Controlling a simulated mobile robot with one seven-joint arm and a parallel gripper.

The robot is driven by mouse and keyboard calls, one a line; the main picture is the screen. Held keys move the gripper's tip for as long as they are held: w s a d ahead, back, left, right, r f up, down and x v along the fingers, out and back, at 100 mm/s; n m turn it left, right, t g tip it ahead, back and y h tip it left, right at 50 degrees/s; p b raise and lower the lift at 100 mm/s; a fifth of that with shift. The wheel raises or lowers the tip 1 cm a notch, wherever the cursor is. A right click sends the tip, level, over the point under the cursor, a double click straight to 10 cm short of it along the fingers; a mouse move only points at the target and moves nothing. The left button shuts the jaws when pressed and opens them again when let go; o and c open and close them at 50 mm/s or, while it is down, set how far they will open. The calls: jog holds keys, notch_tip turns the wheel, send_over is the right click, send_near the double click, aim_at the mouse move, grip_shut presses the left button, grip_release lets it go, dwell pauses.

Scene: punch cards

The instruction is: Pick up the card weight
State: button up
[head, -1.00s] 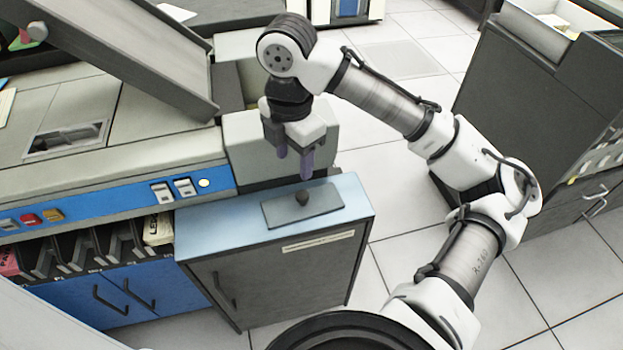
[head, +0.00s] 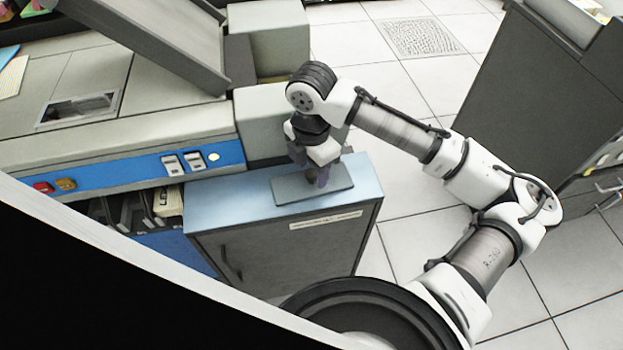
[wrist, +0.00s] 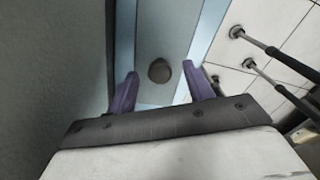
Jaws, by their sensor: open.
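The card weight is a flat grey plate (head: 289,190) with a small dark knob on top. It lies on the pale blue top of a low grey cabinet. In the wrist view the round knob (wrist: 159,71) shows in the gap between my two purple fingers, with the plate (wrist: 165,35) around it. My gripper (head: 317,177) points down over the middle of the plate, open and empty. In the head view the fingers hide the knob. I cannot tell whether the fingertips are level with it or above it.
The cabinet top (head: 225,203) is otherwise clear. The beige machine (head: 170,125) with a blue control strip stands close to the left and behind. A dark grey cabinet (head: 540,110) stands to the right across the tiled floor. A dark shape covers the lower left of the head view.

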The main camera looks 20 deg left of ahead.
notch_tip(320, 180, down, 2)
jog(key=shift+f, duration=0.1)
grip_shut()
dwell(0.4)
